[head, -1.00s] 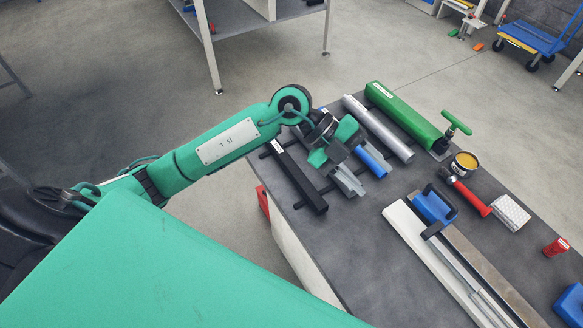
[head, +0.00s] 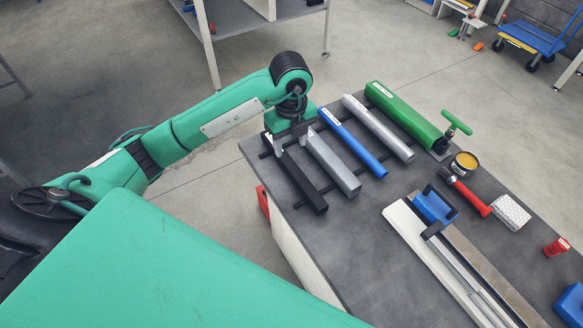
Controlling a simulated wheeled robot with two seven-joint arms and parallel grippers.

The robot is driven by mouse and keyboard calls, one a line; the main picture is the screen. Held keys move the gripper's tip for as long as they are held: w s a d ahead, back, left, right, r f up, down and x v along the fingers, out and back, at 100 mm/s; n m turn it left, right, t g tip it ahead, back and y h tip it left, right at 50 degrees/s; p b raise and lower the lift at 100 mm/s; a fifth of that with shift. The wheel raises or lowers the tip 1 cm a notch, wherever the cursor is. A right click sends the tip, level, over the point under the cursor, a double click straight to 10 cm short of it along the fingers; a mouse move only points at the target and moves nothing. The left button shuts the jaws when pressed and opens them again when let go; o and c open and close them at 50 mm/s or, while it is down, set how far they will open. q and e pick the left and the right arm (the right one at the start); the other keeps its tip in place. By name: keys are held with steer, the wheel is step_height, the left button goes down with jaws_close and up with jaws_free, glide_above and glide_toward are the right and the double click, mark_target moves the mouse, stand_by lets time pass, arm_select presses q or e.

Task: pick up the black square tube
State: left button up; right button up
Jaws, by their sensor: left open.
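The black square tube (head: 302,184) lies at the left end of a row of bars on the dark table, slanting from upper left to lower right. Its far end is partly hidden by my left gripper. My left gripper (head: 293,141) is open and points down over the far ends of the black tube and the grey square bar beside it. I cannot tell whether its fingers touch either one. My right gripper is not in view.
Right of the black tube lie a grey square bar (head: 333,167), a blue bar (head: 352,143), a silver tube (head: 380,129) and a green bar (head: 404,116). Thin dark rails (head: 300,204) run under them. A red-handled brush (head: 466,194) and long strips (head: 430,252) lie nearer right.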

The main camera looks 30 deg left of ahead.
mark_target(291, 165)
arm_select(q)
step_height(291, 165, down, 4)
steer(key=shift+r, duration=0.25)
step_height(291, 165, down, 5)
steer(key=shift+r+p, duration=0.2)
steer(key=shift+p, duration=0.95)
steer(key=shift+f, duration=0.45)
steer(key=shift+c, duration=0.4)
jaws_close()
